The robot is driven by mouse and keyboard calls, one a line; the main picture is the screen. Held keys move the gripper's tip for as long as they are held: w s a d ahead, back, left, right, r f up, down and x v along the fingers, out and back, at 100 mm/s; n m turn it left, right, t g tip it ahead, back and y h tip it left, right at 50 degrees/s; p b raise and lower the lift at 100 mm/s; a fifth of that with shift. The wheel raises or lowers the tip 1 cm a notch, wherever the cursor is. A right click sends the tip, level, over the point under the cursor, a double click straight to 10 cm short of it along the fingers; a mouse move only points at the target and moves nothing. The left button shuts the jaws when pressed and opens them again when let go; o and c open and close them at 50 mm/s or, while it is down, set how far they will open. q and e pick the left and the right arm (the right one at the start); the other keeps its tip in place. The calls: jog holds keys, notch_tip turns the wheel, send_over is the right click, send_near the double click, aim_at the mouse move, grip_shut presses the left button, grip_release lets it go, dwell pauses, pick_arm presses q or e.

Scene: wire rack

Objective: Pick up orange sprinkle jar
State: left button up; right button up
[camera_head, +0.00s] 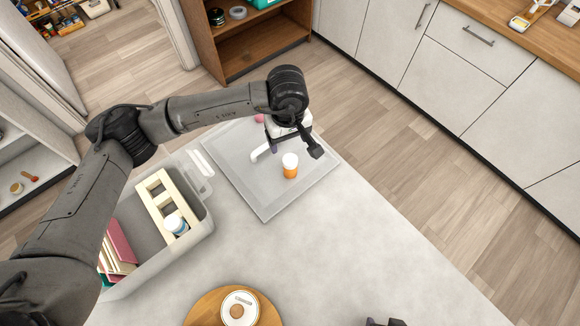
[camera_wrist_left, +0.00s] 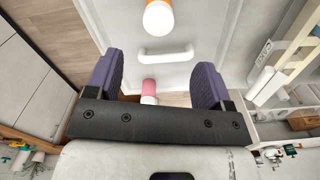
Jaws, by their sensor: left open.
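The orange sprinkle jar (camera_head: 290,171) with a white lid stands upright on a grey tray (camera_head: 262,207) at the counter's corner. In the left wrist view the jar (camera_wrist_left: 158,17) shows at the top edge, partly cut off, lid toward me. My left gripper (camera_head: 291,143) is over the tray, just behind the jar in the head view. In the left wrist view its two purple-padded fingers (camera_wrist_left: 157,75) are spread with nothing held between them. The jar lies beyond the fingertips. A dark part, probably my right gripper (camera_head: 384,322), just shows at the bottom edge.
A white handle-shaped piece (camera_head: 262,151) and a pink-ended item (camera_head: 260,118) are close to the gripper. A clear bin (camera_head: 207,222) with a cream rack and books stands left of the tray. A round wooden board (camera_head: 203,309) is in front. The counter right of it is clear.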

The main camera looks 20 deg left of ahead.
aim_at(290, 159)
pick_arm(q)
notch_tip(290, 159, down, 8)
jog(key=shift+r, duration=0.25)
jog(key=shift+d+f+p, duration=0.15)
jog(key=shift+f+p, duration=0.4)
jog(key=shift+f, duration=2.1)
jog(key=c, duration=1)
jog(key=shift+r, duration=0.15)
